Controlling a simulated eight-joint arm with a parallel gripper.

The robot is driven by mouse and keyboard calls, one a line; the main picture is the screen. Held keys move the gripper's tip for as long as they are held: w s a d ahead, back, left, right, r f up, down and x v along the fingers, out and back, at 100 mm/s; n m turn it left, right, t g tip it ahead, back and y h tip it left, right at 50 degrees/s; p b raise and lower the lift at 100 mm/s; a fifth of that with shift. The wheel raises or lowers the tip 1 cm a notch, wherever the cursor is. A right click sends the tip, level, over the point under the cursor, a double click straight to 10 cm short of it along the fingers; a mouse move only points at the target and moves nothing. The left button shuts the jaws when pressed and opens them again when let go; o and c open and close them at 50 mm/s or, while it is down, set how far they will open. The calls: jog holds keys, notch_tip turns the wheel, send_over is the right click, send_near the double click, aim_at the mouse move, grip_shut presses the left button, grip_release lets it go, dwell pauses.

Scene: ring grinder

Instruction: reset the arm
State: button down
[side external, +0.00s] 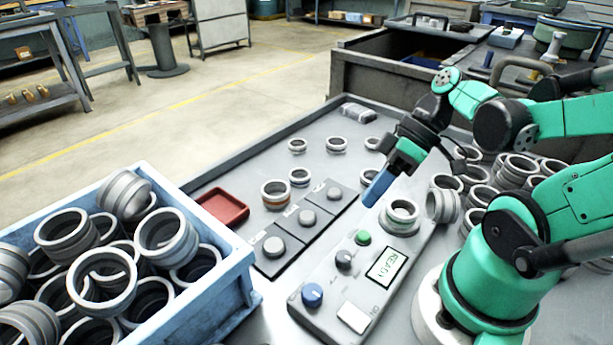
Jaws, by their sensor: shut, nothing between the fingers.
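My gripper (377,187) has blue fingertips and is closed together with nothing held. It hangs above the grey table, tilted down to the left, just left of a metal ring (401,213) seated at the top of the grinder panel. The grinder panel (352,270) has a green button (363,238), a dark knob (344,259), a blue knob (312,295) and a display (386,267) reading READY. The height of the fingertips above the table is hard to tell.
A light blue crate (215,290) full of rings stands at the front left. Three plates with grey discs (305,217) and a red tray (222,206) lie beside it. Several loose rings (337,144) stand behind, and many more are piled (520,167) at the right.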

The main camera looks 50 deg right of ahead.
dwell(0.4)
jog(key=shift+w+f+m+h, duration=0.15)
jog(key=shift+w+m+h, duration=0.05)
jog(key=shift+m+h, duration=0.1)
jog(key=w+a+r+m+t+h, duration=0.2)
jog(key=w+r+m+t+h, duration=0.1)
jog(key=w+h, duration=0.3)
jog(key=shift+w+m+t, duration=0.4)
jog(key=shift+w+t, duration=0.3)
jog(key=shift+w, duration=0.2)
jog(key=s+d+r+g, duration=0.1)
jog(key=s+r+g, duration=0.4)
jog(key=s+g, duration=0.2)
jog(key=shift+s+d, duration=0.3)
jog(key=shift+s, duration=0.15)
